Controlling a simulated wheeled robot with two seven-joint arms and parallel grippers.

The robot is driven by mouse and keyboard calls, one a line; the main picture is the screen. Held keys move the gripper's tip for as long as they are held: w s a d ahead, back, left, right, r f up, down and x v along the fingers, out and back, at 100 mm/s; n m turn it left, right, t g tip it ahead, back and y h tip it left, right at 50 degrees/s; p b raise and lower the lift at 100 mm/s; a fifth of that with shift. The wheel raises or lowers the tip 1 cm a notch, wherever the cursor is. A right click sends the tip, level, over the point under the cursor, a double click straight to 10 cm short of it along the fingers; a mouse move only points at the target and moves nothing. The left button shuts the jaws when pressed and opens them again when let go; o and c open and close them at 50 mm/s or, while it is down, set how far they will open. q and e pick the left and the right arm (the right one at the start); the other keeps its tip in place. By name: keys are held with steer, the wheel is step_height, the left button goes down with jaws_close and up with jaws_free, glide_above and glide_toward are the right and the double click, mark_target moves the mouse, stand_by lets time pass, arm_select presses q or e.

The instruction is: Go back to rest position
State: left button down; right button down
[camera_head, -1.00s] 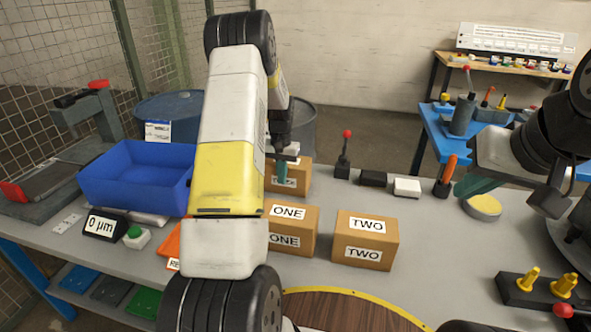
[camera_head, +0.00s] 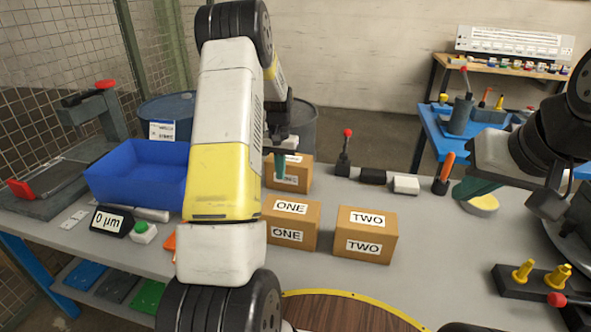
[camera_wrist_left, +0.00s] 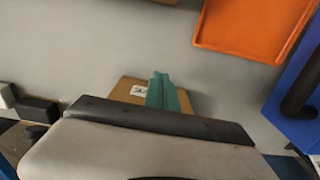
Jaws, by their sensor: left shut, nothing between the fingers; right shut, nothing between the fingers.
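My left gripper (camera_head: 280,165) hangs above the table behind the box marked ONE, with its teal fingers shut and empty. In the left wrist view its fingers (camera_wrist_left: 162,92) show together in front of a cardboard box (camera_wrist_left: 125,92). My right gripper (camera_head: 474,188) is at the right, its teal fingers shut and empty, close to a round yellow-topped disc (camera_head: 483,203). Part of my left arm covers the middle left of the head view.
Boxes marked ONE (camera_head: 290,224) and TWO (camera_head: 364,236) stand at the table's middle. A further box (camera_head: 298,175) stands behind. A blue bin (camera_head: 135,178) is at left. An orange tray (camera_wrist_left: 250,28) lies flat. A black holder with yellow pegs (camera_head: 510,287) is at front right.

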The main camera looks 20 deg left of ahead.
arm_select(q)
steer(key=s+d+r+t, duration=0.1)
steer(key=s+d+r, duration=0.25)
steer(key=r, duration=0.35)
steer(key=s+d+r+t+h, duration=0.1)
steer(key=s+d+r, duration=0.1)
steer(key=s+r, duration=0.45)
steer(key=s+d+r+t, duration=0.1)
steer(key=s+d+r, duration=0.15)
steer(key=r, duration=0.65)
steer(key=s+d+r+t, duration=0.1)
steer(key=s+d, duration=0.2)
steer(key=s, duration=0.6)
steer(key=s+d+r+t+h, duration=0.1)
steer(key=s+d+t, duration=0.1)
steer(key=s, duration=0.7)
steer(key=shift+s+d+m, duration=0.2)
steer(key=shift+d+m, duration=0.2)
steer(key=shift+d, duration=0.1)
